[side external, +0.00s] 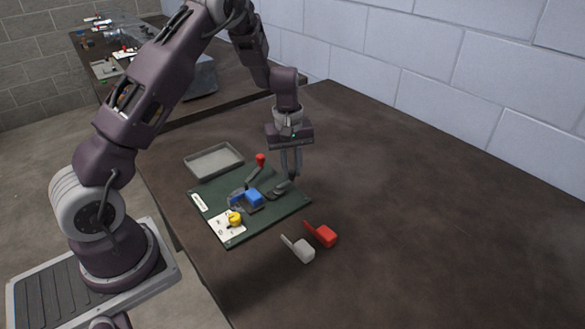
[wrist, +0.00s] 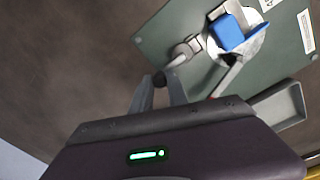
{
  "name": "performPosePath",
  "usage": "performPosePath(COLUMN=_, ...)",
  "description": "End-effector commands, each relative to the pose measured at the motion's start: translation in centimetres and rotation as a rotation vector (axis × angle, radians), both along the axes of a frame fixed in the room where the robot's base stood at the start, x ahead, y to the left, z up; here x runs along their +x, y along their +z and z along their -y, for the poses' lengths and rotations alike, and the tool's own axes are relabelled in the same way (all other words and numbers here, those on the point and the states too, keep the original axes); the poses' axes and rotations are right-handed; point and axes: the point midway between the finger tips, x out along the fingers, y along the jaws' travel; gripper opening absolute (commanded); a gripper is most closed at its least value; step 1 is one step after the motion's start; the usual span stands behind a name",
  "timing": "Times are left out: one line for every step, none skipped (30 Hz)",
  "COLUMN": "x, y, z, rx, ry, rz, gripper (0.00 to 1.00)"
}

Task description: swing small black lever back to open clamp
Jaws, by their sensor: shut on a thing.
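The small black lever (wrist: 160,79) has its dark knob between the fingertips of my gripper (wrist: 159,88) in the wrist view. A grey arm runs from it to a pivot on the green board. In the side view, my gripper (side external: 291,176) points down at the right part of the green board (side external: 285,208), shut on the lever's end. The clamp (wrist: 214,46) stands on a round plate beside a blue block (wrist: 227,32); the blue block also shows in the side view (side external: 254,196). A longer lever with a red knob (side external: 260,160) leans up behind it.
A grey tray (side external: 214,161) lies behind the board. A yellow piece (side external: 234,218) sits on a white card at the board's front left. A white part (side external: 302,250) and a red part (side external: 325,235) lie in front. The table to the right is clear.

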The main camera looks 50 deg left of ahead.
Motion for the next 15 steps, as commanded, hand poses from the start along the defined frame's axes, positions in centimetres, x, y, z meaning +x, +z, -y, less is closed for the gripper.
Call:
performPosePath(x=0.13, y=0.1, z=-0.15, rx=0.003, ry=0.005, rz=0.005, gripper=0.0)
performPosePath(x=0.14, y=0.1, z=-0.15, rx=0.003, ry=0.007, rz=0.005, gripper=0.0)
performPosePath(x=0.13, y=0.11, z=-0.17, rx=0.003, ry=0.009, rz=0.005, gripper=0.0)
performPosePath(x=0.13, y=0.11, z=-0.17, rx=0.003, ry=0.01, rz=0.005, gripper=0.0)
performPosePath(x=0.14, y=0.11, z=-0.18, rx=0.003, ry=0.011, rz=0.005, gripper=0.0)
performPosePath(x=0.14, y=0.11, z=-0.18, rx=0.003, ry=0.012, rz=0.005, gripper=0.0)
performPosePath(x=0.13, y=0.11, z=-0.19, rx=0.003, ry=0.012, rz=0.005, gripper=0.0)
performPosePath(x=0.13, y=0.11, z=-0.19, rx=0.003, ry=0.012, rz=0.005, gripper=0.0)
performPosePath(x=0.13, y=0.11, z=-0.19, rx=0.003, ry=0.012, rz=0.005, gripper=0.0)
performPosePath(x=0.14, y=0.11, z=-0.2, rx=0.003, ry=0.012, rz=0.005, gripper=0.0)
performPosePath(x=0.14, y=0.11, z=-0.2, rx=0.003, ry=0.012, rz=0.005, gripper=0.0)
performPosePath(x=0.13, y=0.11, z=-0.2, rx=0.003, ry=0.012, rz=0.005, gripper=0.0)
performPosePath(x=0.13, y=0.11, z=-0.2, rx=0.003, ry=0.012, rz=0.005, gripper=0.0)
performPosePath(x=0.13, y=0.11, z=-0.21, rx=0.003, ry=0.012, rz=0.005, gripper=0.22)
performPosePath(x=0.13, y=0.1, z=-0.19, rx=0.003, ry=0.011, rz=0.005, gripper=0.29)
